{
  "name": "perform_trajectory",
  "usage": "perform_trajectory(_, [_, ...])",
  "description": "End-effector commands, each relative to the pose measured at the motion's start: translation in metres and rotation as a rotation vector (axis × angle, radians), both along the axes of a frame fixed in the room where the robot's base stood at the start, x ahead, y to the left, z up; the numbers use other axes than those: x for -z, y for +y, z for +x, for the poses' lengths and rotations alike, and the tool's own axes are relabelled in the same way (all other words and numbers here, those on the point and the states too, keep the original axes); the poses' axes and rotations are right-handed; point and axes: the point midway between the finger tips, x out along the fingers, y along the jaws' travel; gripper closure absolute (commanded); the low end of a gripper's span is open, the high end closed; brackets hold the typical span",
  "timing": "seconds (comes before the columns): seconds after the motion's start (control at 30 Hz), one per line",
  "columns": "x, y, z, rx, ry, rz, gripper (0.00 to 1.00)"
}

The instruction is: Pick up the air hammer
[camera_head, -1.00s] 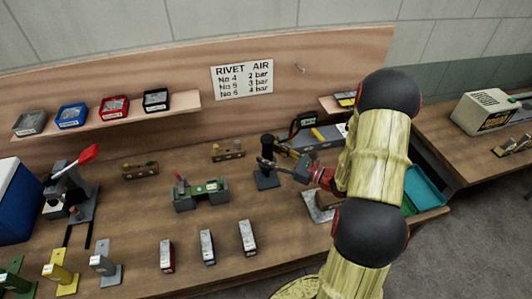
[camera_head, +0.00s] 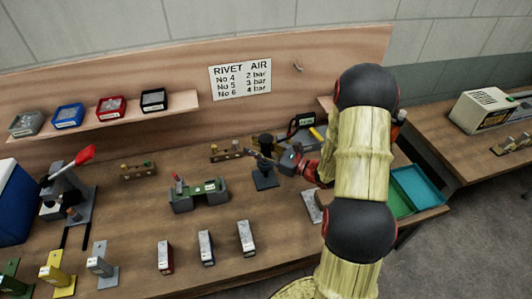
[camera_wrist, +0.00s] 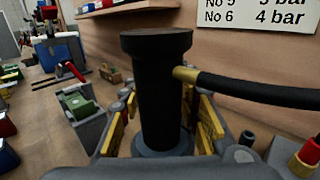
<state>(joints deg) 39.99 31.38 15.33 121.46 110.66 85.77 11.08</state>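The air hammer (camera_wrist: 160,85) appears to be the upright black cylinder with a wide flat top. A brass fitting on its side carries a black hose running right in the wrist view. In the head view it shows as a small black upright (camera_head: 266,143) on a grey stand (camera_head: 265,180). My gripper (camera_wrist: 160,125) has its yellow-padded fingers on both sides of the cylinder, seemingly with gaps left, so it looks open around it. In the head view my gripper (camera_head: 268,157) is at the stand. The cylinder's lower end is partly hidden by the gripper.
A green-and-grey fixture (camera_head: 198,195) and a wooden block with small parts (camera_head: 227,151) stand nearby on the bench. Several small boxes line the front. A teal tray (camera_head: 418,185) is at the right. A sign (camera_head: 240,81) hangs on the back panel.

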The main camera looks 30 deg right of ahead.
Motion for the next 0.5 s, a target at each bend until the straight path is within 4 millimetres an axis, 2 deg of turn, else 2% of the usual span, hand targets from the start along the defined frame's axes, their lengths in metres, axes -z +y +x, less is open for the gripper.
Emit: perform_trajectory(0.5, [0.0001,0.0001,-0.0002,0.000,0.000,0.000,0.99])
